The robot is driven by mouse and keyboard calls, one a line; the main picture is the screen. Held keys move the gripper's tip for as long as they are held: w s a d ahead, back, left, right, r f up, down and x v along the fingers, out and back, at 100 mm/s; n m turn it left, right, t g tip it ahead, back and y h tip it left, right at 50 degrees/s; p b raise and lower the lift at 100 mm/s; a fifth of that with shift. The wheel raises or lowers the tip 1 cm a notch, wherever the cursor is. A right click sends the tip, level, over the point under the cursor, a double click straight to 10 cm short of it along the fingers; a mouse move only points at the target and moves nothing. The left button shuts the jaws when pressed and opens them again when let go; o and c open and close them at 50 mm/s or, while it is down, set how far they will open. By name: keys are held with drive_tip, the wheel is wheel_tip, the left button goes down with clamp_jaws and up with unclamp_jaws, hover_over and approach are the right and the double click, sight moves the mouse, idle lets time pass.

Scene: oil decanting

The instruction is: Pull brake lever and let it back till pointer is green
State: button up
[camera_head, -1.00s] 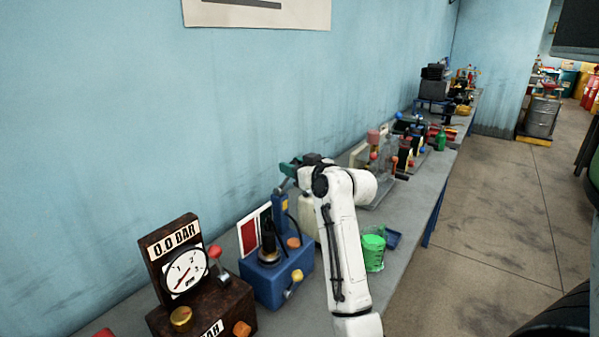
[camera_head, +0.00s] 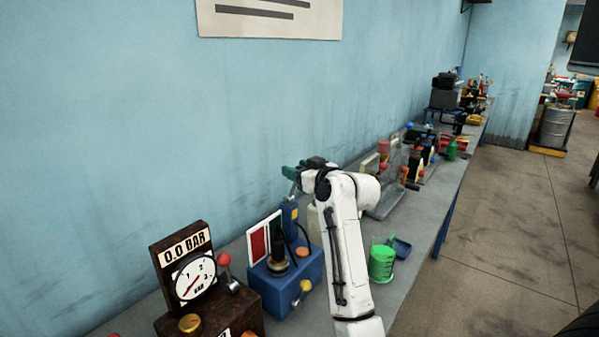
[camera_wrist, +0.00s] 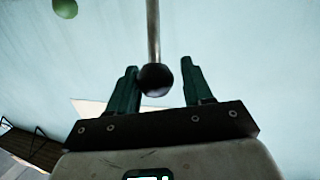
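In the wrist view, a lever with a metal rod (camera_wrist: 153,35) and a dark ball knob (camera_wrist: 155,79) is between my gripper's fingers (camera_wrist: 160,73). My gripper is open, with a clear gap between the knob and the right finger; the left finger is close to the knob, contact unclear. In the head view, my gripper (camera_head: 289,172) is above a blue unit (camera_head: 283,287). A card with a red field (camera_head: 258,245) stands at the back of the unit. I cannot make out a pointer on it. The lever is not clear in the head view.
More equipment lines the bench farther back. A green ball (camera_wrist: 65,8) shows in the wrist view.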

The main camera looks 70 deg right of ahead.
drive_tip(key=shift+o, duration=0.7)
drive_tip(key=shift+f, duration=0.1)
drive_tip(key=shift+s, duration=0.1)
drive_tip(key=shift+f, duration=0.1)
drive_tip(key=shift+s, duration=0.2)
drive_tip(key=b+v, duration=0.2)
drive_tip(key=v, duration=0.8)
drive_tip(key=shift+a, duration=0.2)
drive_tip(key=shift+s, duration=0.1)
